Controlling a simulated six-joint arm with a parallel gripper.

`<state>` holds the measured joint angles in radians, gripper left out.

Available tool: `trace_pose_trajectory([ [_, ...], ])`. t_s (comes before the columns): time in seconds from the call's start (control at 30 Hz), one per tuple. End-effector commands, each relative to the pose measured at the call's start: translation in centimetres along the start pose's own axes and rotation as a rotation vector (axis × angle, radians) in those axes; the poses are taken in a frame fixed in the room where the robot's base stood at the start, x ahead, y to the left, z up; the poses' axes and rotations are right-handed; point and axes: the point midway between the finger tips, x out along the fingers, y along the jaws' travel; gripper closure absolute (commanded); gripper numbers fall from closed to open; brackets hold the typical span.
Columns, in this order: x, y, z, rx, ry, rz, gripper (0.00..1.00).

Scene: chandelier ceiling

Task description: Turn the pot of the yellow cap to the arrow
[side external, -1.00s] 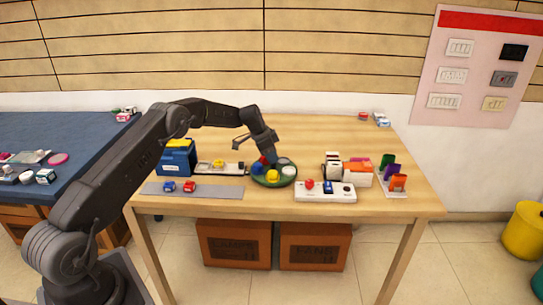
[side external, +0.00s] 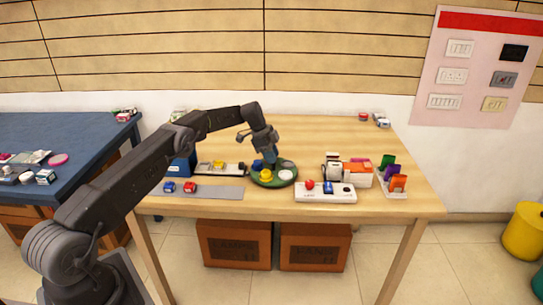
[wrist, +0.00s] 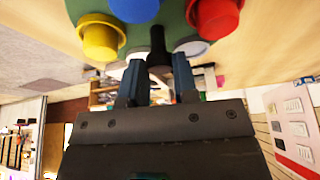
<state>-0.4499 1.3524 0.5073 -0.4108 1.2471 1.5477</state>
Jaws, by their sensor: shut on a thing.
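A round green turntable (side external: 262,182) on the table carries several capped pots. The yellow cap (side external: 266,175) is at its front left and shows at the left in the wrist view (wrist: 100,40). A blue cap (side external: 257,163) is at the left back. White caps (side external: 285,175) are on the right side. A red cap (wrist: 216,14) shows in the wrist view; my gripper hides it in the side view. My gripper (side external: 269,158) points down over the turntable's middle, shut on a black upright post (wrist: 157,45) between its fingers (wrist: 158,72). I cannot make out the arrow.
A blue box (side external: 181,167) and a strip with a yellow piece (side external: 220,167) stand left. A grey mat (side external: 222,192) lies in front. A white panel (side external: 312,196) with a red knob, an orange box (side external: 360,175) and coloured cards (side external: 391,175) stand right.

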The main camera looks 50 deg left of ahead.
Motion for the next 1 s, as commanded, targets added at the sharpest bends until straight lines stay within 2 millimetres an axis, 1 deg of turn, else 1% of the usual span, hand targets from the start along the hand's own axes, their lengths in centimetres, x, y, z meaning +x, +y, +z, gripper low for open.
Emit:
trace_pose_trajectory([
  [0.67, -0.02, -0.01, 0.01, 0.030, -0.001, 0.013, 1.00],
  [0.7, -0.02, 0.00, 0.01, 0.029, -0.001, 0.013, 0.70],
  [0.93, -0.01, -0.01, 0.01, 0.029, -0.001, 0.013, 0.48],
  [1.0, 0.00, -0.01, 0.01, 0.029, -0.001, 0.013, 0.47],
])
